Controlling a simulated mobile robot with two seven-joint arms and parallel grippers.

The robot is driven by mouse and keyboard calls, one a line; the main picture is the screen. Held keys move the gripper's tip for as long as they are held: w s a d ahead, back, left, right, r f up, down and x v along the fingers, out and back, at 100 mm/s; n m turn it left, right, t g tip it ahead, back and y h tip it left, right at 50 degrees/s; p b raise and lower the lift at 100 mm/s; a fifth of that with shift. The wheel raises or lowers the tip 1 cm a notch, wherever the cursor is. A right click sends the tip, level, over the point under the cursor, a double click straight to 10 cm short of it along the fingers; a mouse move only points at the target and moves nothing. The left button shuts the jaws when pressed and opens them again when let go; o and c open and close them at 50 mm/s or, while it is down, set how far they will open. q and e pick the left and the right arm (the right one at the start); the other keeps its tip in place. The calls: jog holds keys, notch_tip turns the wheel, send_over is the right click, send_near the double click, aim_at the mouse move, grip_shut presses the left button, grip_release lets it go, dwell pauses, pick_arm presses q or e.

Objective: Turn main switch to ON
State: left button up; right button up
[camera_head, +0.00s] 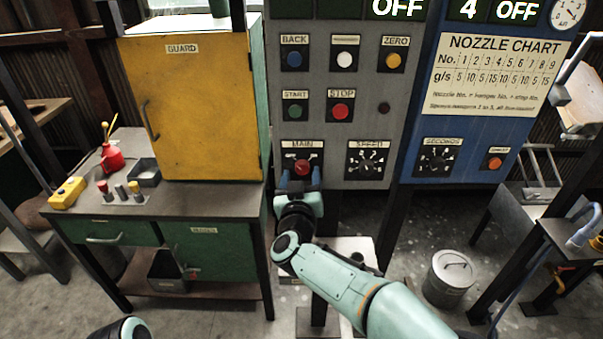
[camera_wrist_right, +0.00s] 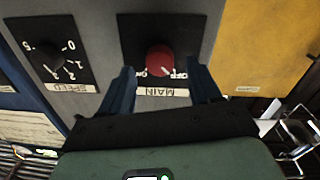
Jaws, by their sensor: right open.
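The main switch is a red round knob (camera_head: 302,167) on a black plate under the label MAIN, low on the grey control panel (camera_head: 370,125). In the right wrist view the red knob (camera_wrist_right: 160,59) appears upside down, with ON printed at its left and OFF at its right. A small white mark on it seems to lean towards OFF. My right gripper (camera_head: 301,176) is open, with one blue finger on each side of the knob. In the wrist view its fingertips (camera_wrist_right: 162,76) flank the knob with gaps; contact is not visible. My left gripper is not seen.
The speed dial (camera_head: 367,161) sits right of the switch; the red stop button (camera_head: 340,111) and green start button (camera_head: 295,111) are above. A yellow guard cabinet (camera_head: 190,110) on a workbench (camera_head: 220,196) stands close at left. A blue panel (camera_head: 460,135) is at right.

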jog(key=shift+w, duration=1)
jog(key=c, duration=1.1)
jog(key=shift+o, duration=0.3)
